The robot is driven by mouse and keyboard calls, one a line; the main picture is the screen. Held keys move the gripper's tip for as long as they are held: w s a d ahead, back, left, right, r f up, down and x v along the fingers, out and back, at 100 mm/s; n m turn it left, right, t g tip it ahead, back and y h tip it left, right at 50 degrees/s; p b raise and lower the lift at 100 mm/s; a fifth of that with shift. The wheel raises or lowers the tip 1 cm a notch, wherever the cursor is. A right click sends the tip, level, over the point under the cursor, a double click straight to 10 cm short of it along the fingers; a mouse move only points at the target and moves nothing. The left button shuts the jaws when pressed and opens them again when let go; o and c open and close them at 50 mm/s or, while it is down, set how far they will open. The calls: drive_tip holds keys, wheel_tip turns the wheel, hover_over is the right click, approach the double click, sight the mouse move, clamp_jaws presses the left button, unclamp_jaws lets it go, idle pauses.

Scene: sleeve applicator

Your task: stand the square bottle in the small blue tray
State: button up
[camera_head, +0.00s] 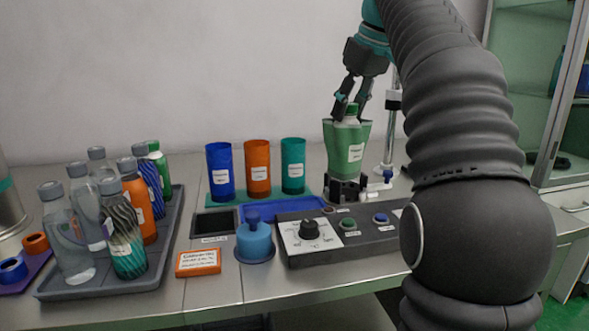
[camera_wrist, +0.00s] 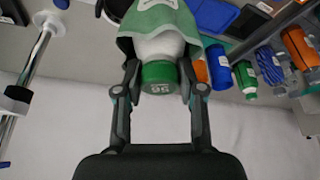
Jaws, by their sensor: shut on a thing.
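My gripper (camera_head: 353,100) is shut on a bottle with a green cap (camera_wrist: 160,76) and a white neck, one finger on each side. A green sleeve (camera_head: 347,147), wider at the top, surrounds the bottle's body, so I cannot tell whether the body is square. The bottle is upright, over the dark base of the applicator (camera_head: 347,190). The small blue tray (camera_head: 285,208) lies flat to the left of the applicator, partly hidden behind the control panel. It also shows in the wrist view (camera_wrist: 213,14) and looks empty.
Blue (camera_head: 220,172), orange (camera_head: 257,168) and teal (camera_head: 293,166) sleeves stand behind the blue tray. A grey tray (camera_head: 100,285) with several bottles is at left. The control panel (camera_head: 330,248) and a blue round container (camera_head: 254,244) stand in front. A metal post (camera_head: 390,140) rises right of the applicator.

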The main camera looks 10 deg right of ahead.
drive_tip(key=w+a+f+b, duration=0.3)
drive_tip(key=w+a+f, duration=0.2)
drive_tip(key=a+f, duration=0.2)
drive_tip(key=shift+x, duration=1.3)
drive_tip(key=shift+s+f, duration=0.15)
drive_tip(key=shift+f, duration=0.05)
drive_tip(key=o, duration=1.1)
drive_tip(key=shift+c, duration=0.2)
drive_tip(key=shift+r, duration=0.1)
drive_tip(key=p+v, duration=0.3)
drive_tip(key=v, duration=0.9)
drive_tip(key=shift+a, duration=0.1)
